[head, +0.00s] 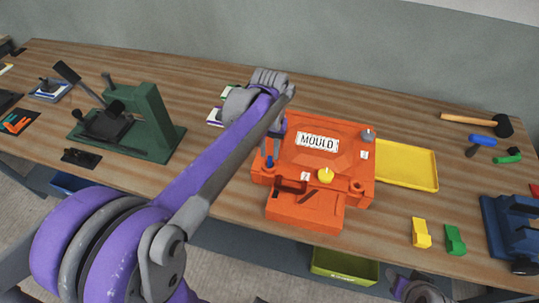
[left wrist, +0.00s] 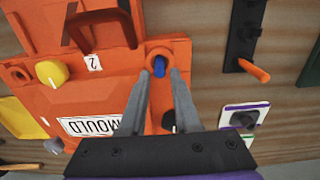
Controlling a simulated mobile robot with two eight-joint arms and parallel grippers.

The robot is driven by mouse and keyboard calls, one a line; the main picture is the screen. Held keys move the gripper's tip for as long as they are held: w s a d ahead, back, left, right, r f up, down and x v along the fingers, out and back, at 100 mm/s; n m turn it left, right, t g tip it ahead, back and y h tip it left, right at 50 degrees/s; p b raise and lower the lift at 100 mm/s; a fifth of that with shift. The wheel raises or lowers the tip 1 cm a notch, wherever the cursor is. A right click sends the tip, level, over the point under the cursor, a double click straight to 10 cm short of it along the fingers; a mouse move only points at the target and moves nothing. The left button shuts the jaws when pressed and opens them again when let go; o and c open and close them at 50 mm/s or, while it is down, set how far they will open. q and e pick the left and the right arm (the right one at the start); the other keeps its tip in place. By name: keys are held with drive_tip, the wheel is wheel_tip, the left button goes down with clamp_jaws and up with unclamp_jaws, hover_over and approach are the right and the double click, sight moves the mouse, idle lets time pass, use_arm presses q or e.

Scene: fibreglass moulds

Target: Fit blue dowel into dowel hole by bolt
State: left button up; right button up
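The orange mould (head: 335,165), labelled MOULD, lies on the bench. The blue dowel (left wrist: 159,66) stands at a round hole in a raised corner of the mould in the left wrist view. It also shows at the mould's left side in the head view (head: 270,162). My left gripper (left wrist: 162,76) points down over that corner, its fingertips on either side of the dowel with small gaps visible, so it looks open. How deep the dowel sits is hard to see. A grey and purple part of my right arm shows at the bottom of the head view; its fingers do not show.
A yellow tray (head: 408,166) lies right of the mould. A green fixture (head: 150,120) stands to the left. Yellow (head: 421,233) and green (head: 455,240) blocks, a blue vice-like tool (head: 512,230) and a mallet (head: 480,121) lie to the right.

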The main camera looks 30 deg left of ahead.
use_arm(q)
wheel_tip(320, 180, up, 9)
drive_tip(key=s+d+f+m+t, duration=0.1)
drive_tip(key=s+d+f+t, duration=0.1)
drive_tip(key=s+f, duration=0.2)
drive_tip(key=s+d+f+t, duration=0.1)
drive_tip(key=s+d+f, duration=0.1)
drive_tip(key=s+f, duration=0.2)
drive_tip(key=s+d+f+m+t, duration=0.1)
drive_tip(key=s+d+f+t, duration=0.1)
drive_tip(key=s+f, duration=0.2)
drive_tip(key=shift+s+d+f+m+t+p, duration=0.15)
drive_tip(key=shift+s+d, duration=0.05)
drive_tip(key=shift+s, duration=0.4)
drive_tip(key=shift+s+d+f+m+t+p, duration=0.1)
drive_tip(key=shift+s+d+m+t+p, duration=0.1)
drive_tip(key=shift+s, duration=0.4)
